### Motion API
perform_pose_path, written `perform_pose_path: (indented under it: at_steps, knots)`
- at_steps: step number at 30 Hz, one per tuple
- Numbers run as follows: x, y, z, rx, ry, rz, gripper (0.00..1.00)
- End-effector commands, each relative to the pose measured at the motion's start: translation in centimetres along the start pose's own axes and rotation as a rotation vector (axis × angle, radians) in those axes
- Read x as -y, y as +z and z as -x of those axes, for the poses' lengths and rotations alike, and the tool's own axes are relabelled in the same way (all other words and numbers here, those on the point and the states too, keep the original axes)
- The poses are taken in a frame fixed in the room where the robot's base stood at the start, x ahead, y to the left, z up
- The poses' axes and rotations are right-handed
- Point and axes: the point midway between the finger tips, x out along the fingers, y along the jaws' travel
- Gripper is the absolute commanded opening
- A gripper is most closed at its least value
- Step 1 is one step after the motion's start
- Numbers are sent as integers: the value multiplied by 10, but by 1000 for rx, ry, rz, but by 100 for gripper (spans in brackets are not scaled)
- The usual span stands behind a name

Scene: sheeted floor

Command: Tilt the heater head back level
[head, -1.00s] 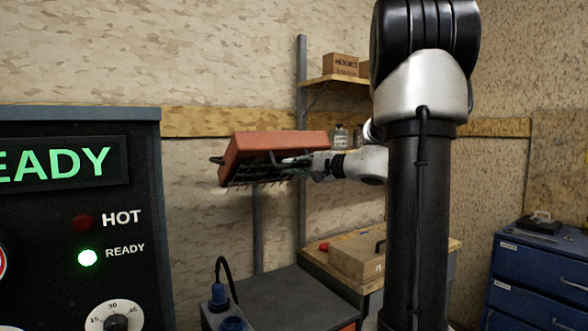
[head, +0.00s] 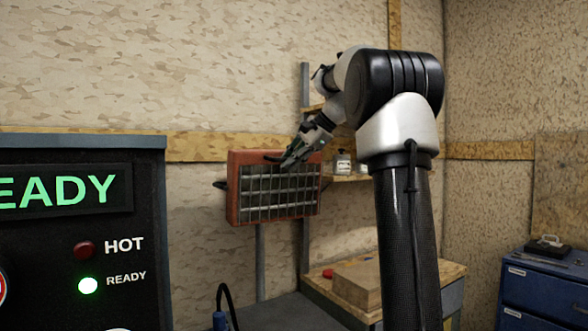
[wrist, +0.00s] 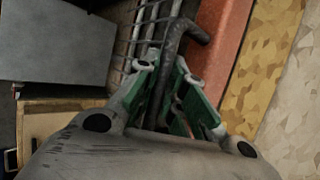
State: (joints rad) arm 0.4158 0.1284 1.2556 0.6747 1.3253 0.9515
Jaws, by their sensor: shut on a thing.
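The heater head (head: 234,190) is an orange-red box with a wire grille (head: 275,192) over its front, carried on a grey post. In the head view its grille faces toward me and the box stands close to upright. My gripper (head: 289,161) is at the top right part of the head. In the wrist view my gripper (wrist: 178,98) is shut around a dark bent handle (wrist: 172,45) in front of the grille. The orange casing (wrist: 222,45) shows beside it. The far side of the head is hidden.
A control panel (head: 150,230) with a lit green READY lamp (head: 88,285) fills the left foreground. A shelf with bottles (head: 343,161) is right behind the head. A cardboard box (head: 358,283) sits on a bench below. A blue drawer cabinet (head: 545,290) stands at right.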

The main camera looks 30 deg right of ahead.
Motion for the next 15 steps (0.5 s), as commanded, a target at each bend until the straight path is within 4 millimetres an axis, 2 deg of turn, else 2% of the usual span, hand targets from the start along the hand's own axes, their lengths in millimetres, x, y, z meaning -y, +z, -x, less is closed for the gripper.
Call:
perform_pose_path:
  at_steps: [7, 15]
  knots:
    - [13, 0, 0, 1, 0, -1, 0]
    - [18, 1, 0, 2, -1, -1, 0]
